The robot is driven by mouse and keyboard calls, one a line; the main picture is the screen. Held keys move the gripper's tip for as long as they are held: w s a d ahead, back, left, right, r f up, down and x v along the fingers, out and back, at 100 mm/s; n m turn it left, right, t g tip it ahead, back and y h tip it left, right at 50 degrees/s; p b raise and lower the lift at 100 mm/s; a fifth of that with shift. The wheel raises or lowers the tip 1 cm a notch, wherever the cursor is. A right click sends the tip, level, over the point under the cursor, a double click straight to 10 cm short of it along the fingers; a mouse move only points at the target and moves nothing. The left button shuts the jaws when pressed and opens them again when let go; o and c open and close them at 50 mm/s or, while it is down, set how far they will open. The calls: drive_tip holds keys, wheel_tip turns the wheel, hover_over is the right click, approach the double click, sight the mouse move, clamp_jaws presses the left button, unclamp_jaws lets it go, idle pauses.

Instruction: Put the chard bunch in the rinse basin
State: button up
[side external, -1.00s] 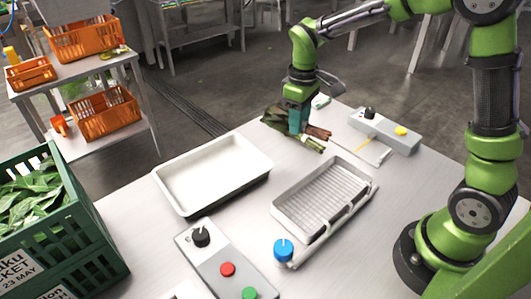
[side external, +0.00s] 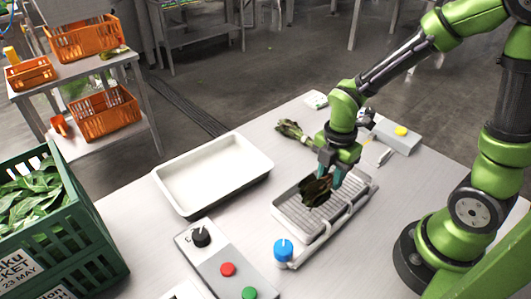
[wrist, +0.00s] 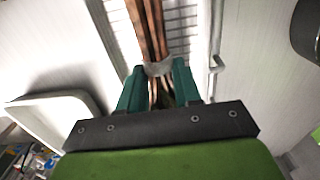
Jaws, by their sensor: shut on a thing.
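My gripper (side external: 333,172) is shut on a dark leafy bunch (side external: 315,190), which I take for the chard bunch. In the wrist view its red-brown stems (wrist: 148,25) and a pale band pass between my gripper's teal fingers (wrist: 158,88). The leaves are over a ribbed grey basin (side external: 290,212) with a pipe along its right side; whether they touch it I cannot tell. A plain white tray (side external: 178,203) lies to the left, empty. The frames do not label which is the rinse basin.
Another bunch with pale stems (side external: 291,130) lies on the table behind my gripper. A blue knob (side external: 284,250) and a control box (side external: 222,262) stand at the front. A box with a yellow button (side external: 401,130) stands at the back right. A green crate of leaves (side external: 100,240) is front left.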

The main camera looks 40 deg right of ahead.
sight(329, 186)
drive_tip(key=shift+f, duration=1.85)
drive_tip(key=shift+f, duration=0.15)
drive_tip(key=o, duration=1.1)
drive_tip(key=shift+c, duration=0.2)
